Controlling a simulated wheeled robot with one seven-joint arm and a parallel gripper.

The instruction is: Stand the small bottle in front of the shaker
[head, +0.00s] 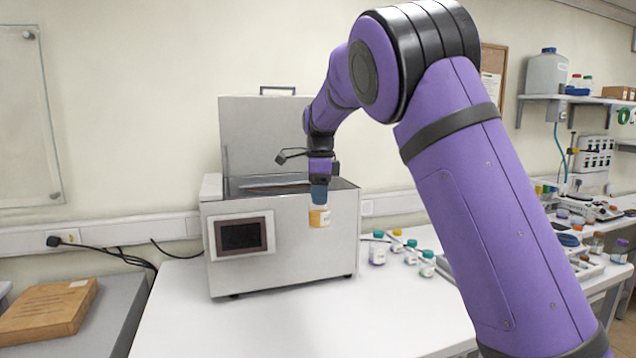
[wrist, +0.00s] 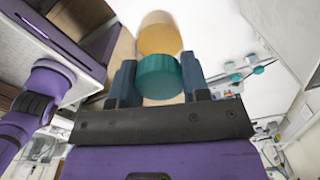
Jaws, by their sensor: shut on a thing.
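A small bottle (head: 319,217) with an orange-yellow body and white label hangs upright from my gripper (head: 319,188), in front of the shaker's front wall and above the table. In the wrist view, my gripper (wrist: 157,85) is shut on its teal cap (wrist: 160,75), with the orange body (wrist: 158,35) beyond. The shaker (head: 285,258) is a grey metal box with a dark screen and a raised lid (head: 262,130). It stands on the white table. The bottle's base is apart from the table surface.
Several capped bottles (head: 410,252) stand on the table right of the shaker. The white table (head: 250,325) in front of the shaker is clear. A shelf (head: 580,99) is at the upper right.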

